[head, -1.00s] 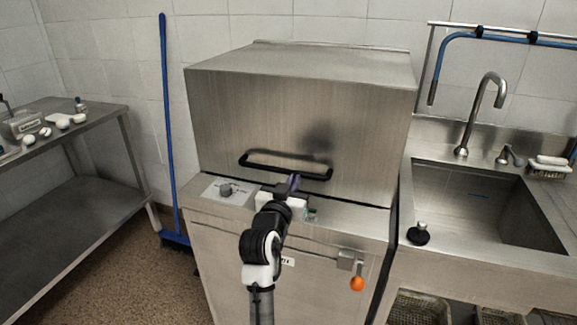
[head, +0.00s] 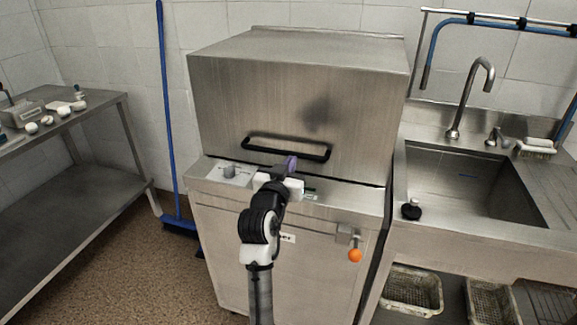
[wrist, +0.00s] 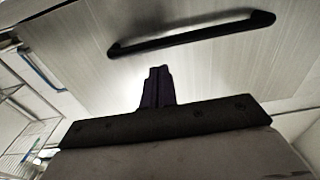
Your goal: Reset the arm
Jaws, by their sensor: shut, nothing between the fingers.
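My gripper (head: 290,164) is in front of the steel hood-type machine, just below its black bar handle (head: 286,149) in the head view. In the wrist view the dark fingers of my gripper (wrist: 157,88) are together, with nothing between them. The handle (wrist: 195,36) shows beyond the fingertips there, with a gap between. The steel hood (head: 300,90) is down on its base.
A steel sink (head: 470,185) with a tap stands at the right, perforated baskets (head: 412,290) below it. A steel side table (head: 75,120) holds small items at the left. A blue broom (head: 167,120) leans on the wall. Open floor lies front left.

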